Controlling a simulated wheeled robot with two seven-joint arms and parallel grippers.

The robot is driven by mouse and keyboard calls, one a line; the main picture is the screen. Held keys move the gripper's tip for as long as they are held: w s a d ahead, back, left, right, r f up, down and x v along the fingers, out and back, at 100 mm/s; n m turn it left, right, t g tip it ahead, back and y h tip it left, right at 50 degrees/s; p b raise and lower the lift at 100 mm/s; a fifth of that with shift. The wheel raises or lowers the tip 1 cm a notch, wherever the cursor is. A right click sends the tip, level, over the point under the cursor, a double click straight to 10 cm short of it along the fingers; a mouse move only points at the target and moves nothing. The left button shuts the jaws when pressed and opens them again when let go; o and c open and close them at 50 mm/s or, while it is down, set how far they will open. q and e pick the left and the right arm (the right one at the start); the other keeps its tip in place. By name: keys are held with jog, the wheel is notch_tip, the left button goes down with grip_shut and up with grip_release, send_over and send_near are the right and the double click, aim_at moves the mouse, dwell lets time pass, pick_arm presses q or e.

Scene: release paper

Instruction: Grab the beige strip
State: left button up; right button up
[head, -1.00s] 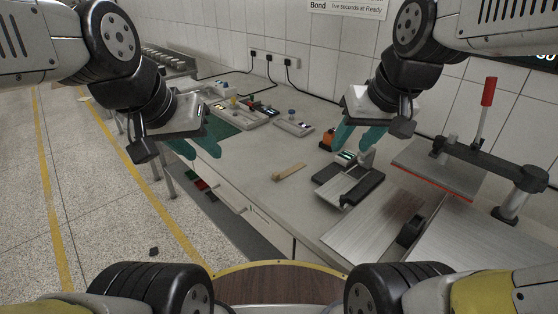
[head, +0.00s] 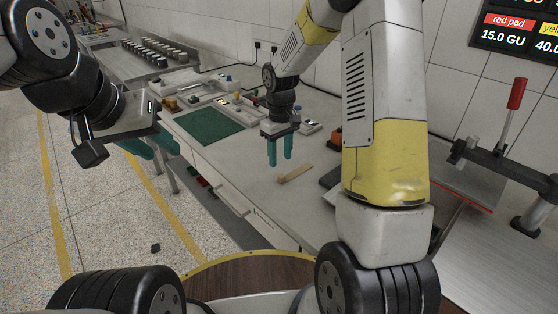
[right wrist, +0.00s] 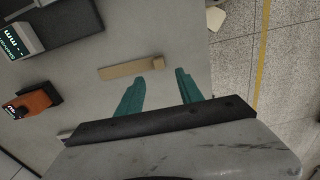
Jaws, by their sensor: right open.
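The beige strip (head: 296,173) lies flat on the grey bench near its front edge. In the right wrist view the strip (right wrist: 128,70) lies just beyond the fingertips, with a small raised block at one end. My right gripper (head: 280,163) has teal fingers pointing down, open and empty, above and just behind the strip; its fingers also show in the right wrist view (right wrist: 162,76). My left gripper (head: 152,150) hangs off the bench's front side, away from the strip; its fingers are partly hidden and its opening is unclear.
A green mat (head: 208,126) and small devices lie on the bench farther left. An orange-black item (right wrist: 35,102) is near the right gripper. A press with a red handle (head: 516,94) stands at the right. My right arm hides part of the bench.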

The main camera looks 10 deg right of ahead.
aim_at(281, 175)
jog(key=f, duration=0.7)
jog(key=shift+s+d, duration=0.2)
jog(key=shift+r, duration=0.1)
grip_shut()
